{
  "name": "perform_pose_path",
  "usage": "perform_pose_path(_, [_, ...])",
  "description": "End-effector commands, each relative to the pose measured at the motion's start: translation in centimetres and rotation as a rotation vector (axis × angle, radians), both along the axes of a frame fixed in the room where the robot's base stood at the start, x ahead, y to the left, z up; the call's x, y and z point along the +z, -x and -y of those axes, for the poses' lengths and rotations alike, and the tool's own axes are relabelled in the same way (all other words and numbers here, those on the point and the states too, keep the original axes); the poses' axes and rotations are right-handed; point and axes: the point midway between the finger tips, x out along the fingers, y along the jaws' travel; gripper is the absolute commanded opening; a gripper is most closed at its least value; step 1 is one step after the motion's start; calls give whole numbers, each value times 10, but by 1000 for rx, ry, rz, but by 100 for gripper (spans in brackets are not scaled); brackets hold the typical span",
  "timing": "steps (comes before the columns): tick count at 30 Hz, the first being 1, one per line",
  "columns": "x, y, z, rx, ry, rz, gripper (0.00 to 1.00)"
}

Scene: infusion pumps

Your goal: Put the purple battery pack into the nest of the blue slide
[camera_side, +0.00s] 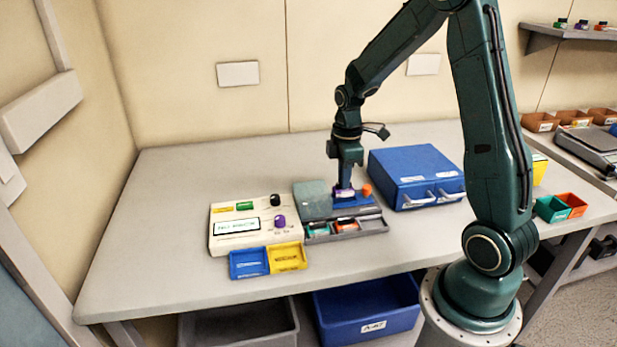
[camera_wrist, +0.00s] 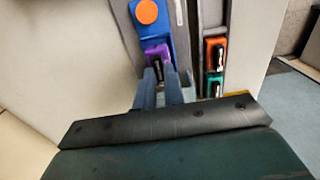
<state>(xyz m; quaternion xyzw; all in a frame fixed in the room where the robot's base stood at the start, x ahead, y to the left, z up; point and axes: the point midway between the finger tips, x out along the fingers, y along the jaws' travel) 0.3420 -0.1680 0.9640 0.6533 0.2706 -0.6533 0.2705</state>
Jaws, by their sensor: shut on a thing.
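The purple battery pack (camera_wrist: 158,53) is between my gripper's fingertips in the wrist view, and a bit of it shows in the side view (camera_side: 344,192). My gripper (camera_side: 344,186) points down and is shut on the pack; its two fingers also show in the wrist view (camera_wrist: 159,82). The blue slide (camera_wrist: 152,25) has an orange knob (camera_wrist: 147,11) at its far end. The pack is at the near end of the slide, over or in its nest; I cannot tell whether it is fully seated. The fingers hide part of the nest.
A grey tray (camera_side: 318,239) with green and orange packs lies in front of the slide. A cream pump box (camera_side: 234,240) with knobs stands to the left, with blue (camera_side: 248,264) and yellow (camera_side: 288,257) bins before it. A blue case (camera_side: 412,171) stands right. The table's left is clear.

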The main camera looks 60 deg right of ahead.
Motion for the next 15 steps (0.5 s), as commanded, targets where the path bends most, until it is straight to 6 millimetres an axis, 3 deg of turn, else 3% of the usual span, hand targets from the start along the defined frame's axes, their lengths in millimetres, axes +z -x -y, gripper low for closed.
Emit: perform_pose_path(15, [-4, 0, 0, 0, 0, 0, 0])
